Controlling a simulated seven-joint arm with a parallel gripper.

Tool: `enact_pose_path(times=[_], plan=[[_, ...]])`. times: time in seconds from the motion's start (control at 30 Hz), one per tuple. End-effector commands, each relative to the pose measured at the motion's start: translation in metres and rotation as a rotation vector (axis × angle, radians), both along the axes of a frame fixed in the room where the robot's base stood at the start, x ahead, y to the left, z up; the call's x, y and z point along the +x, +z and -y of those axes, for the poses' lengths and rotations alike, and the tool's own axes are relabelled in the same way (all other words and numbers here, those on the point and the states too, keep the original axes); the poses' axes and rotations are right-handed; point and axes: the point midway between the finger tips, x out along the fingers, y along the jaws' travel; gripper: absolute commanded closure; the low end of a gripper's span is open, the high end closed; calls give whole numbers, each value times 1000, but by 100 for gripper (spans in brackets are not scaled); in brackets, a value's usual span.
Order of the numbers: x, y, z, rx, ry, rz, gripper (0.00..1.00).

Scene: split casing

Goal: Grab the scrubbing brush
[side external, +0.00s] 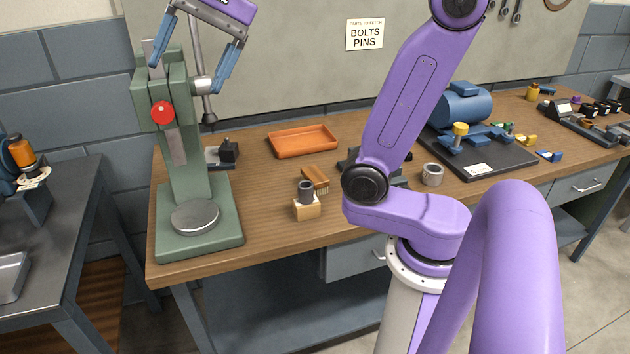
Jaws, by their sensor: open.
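My gripper (188,76) is at the upper left, high above the bench beside the head of the green press. Its two blue fingers are spread wide with nothing held between them. It is well apart from the brush, up and to the left in the picture.
The green press (180,150) with a red knob stands at the bench's left end. An orange tray (303,141) lies behind the brush. A wooden block (306,208) stands in front of it. A grey ring (432,174) and a blue motor (464,105) are farther right.

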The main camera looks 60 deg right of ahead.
Motion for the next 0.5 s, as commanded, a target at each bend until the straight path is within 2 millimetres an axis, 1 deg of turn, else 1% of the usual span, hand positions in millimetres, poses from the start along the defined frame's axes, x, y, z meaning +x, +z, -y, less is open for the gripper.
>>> enact_pose_path(times=[0.1, 0.27, 0.5], plan=[[18, 0, 8, 71, -176, -13, 17], [39, 2, 24, 174, -412, -21, 17], [62, 5, 58, 343, -764, -21, 17]])
